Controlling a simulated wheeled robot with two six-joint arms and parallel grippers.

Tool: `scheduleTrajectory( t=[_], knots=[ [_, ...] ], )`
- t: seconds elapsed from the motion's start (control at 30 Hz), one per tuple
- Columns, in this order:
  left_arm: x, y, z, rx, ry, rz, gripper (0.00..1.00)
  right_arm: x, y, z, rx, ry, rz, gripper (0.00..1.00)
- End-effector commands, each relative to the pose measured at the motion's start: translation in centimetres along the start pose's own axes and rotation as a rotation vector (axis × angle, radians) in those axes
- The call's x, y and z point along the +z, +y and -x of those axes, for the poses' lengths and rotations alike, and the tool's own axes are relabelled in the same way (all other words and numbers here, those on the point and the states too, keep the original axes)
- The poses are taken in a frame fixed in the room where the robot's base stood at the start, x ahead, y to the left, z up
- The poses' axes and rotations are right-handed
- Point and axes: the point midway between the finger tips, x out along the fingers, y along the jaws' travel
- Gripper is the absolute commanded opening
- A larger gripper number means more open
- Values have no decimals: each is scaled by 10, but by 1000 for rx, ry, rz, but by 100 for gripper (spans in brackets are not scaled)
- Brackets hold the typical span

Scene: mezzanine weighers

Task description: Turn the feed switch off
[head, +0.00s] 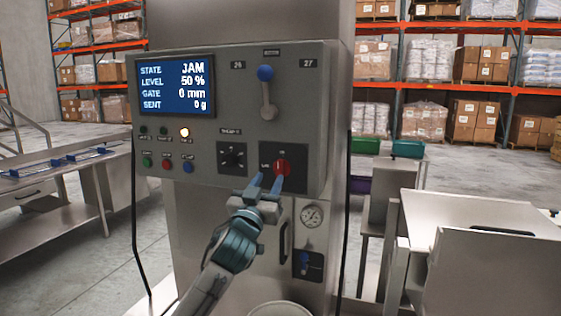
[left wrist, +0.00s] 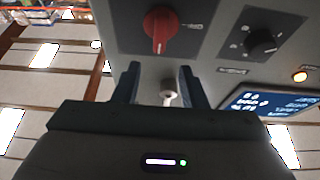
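The red rotary switch (head: 283,167) sits on a dark plate at the lower right of the grey control panel. Its handle looks roughly vertical; the small labels above and left of it are too blurred to read surely. In the left wrist view the red switch (left wrist: 160,28) is at the top, beyond the fingers. My left gripper (head: 266,183) is open and empty, just below and left of the switch, with its fingers pointing up to the panel. The open fingers (left wrist: 158,82) show a gap in the left wrist view. My right gripper is not in view.
A black knob (head: 232,157) is left of the switch, and a blue-tipped lever (head: 265,74) is above. The screen (head: 176,87) reads JAM, level 50 %, gate 0 mm. An amber lamp (head: 185,133) is lit. A gauge (head: 312,215) is below right.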

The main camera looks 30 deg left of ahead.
Motion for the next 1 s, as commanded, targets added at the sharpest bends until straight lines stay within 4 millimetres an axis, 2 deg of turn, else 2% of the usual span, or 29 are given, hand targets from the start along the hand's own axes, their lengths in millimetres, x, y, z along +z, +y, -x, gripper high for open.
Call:
scheduleTrajectory(
  t=[0.03,0.1,0.33,0.5,0.77,0.97,1.0],
  knots=[
    [-5,0,-13,-2,0,4,38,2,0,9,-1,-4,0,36],
    [-4,0,-27,-1,0,3,38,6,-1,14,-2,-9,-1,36],
    [-2,0,-61,0,-2,2,38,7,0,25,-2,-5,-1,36],
    [0,0,-72,1,-1,1,38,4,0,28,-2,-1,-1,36],
    [1,0,-72,1,-1,0,38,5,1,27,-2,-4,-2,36],
    [1,0,-72,1,-1,0,3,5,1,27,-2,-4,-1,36],
    [1,0,-72,1,-2,0,0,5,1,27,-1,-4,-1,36]
  ],
)
